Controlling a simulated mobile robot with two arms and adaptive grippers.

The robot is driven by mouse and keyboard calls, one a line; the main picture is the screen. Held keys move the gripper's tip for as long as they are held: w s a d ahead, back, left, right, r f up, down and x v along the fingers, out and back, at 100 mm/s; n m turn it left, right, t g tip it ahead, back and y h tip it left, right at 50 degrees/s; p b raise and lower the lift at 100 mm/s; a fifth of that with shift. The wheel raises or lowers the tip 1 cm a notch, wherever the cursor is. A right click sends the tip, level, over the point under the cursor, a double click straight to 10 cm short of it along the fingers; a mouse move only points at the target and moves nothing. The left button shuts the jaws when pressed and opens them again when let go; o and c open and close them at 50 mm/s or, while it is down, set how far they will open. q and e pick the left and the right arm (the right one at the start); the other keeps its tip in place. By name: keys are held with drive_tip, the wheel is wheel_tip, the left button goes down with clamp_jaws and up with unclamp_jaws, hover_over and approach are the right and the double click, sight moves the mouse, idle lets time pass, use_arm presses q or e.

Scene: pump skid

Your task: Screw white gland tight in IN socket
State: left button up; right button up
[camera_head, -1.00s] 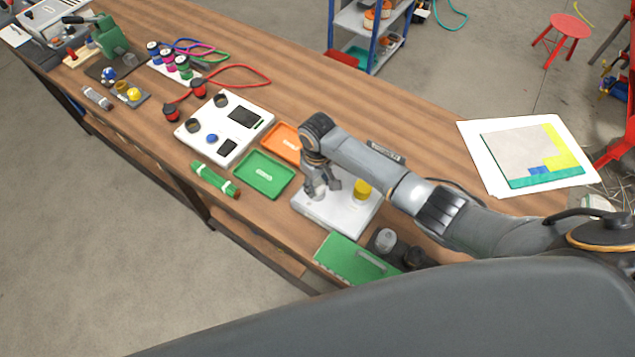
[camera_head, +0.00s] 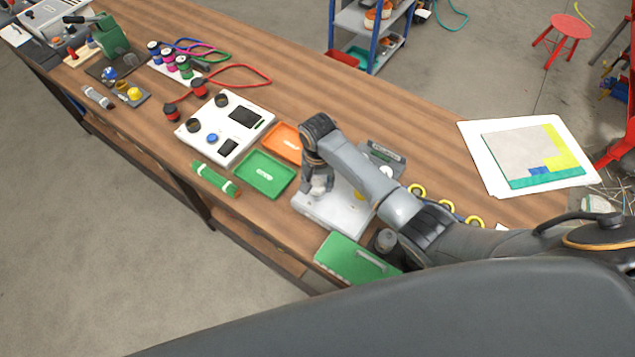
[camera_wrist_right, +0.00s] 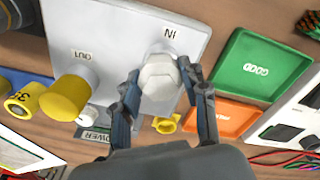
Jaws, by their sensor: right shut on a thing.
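The white gland (camera_wrist_right: 160,80) sits upright at the IN socket of a white block (camera_wrist_right: 118,28), next to the "IN" print. It hides the socket, so I cannot tell how deep it sits. My right gripper (camera_wrist_right: 160,76) is shut on the white gland, one finger on each side. In the head view my right gripper (camera_head: 319,182) is over the left part of the white block (camera_head: 325,217). A yellow gland (camera_wrist_right: 68,98) stands at the OUT side. It is mostly behind my arm in the head view (camera_head: 359,195). My left gripper is not in view.
A green GOOD tray (camera_head: 264,174) and an orange tray (camera_head: 284,142) lie left of the block. A green case (camera_head: 350,258) lies in front. A white instrument panel (camera_head: 226,128) stands farther left.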

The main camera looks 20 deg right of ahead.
drive_tip(key=o, duration=1.2)
drive_tip(key=shift+f, duration=0.1)
drive_tip(key=shift+r, duration=0.45)
wheel_tip(320, 180, up, 11)
drive_tip(key=shift+r, duration=0.1)
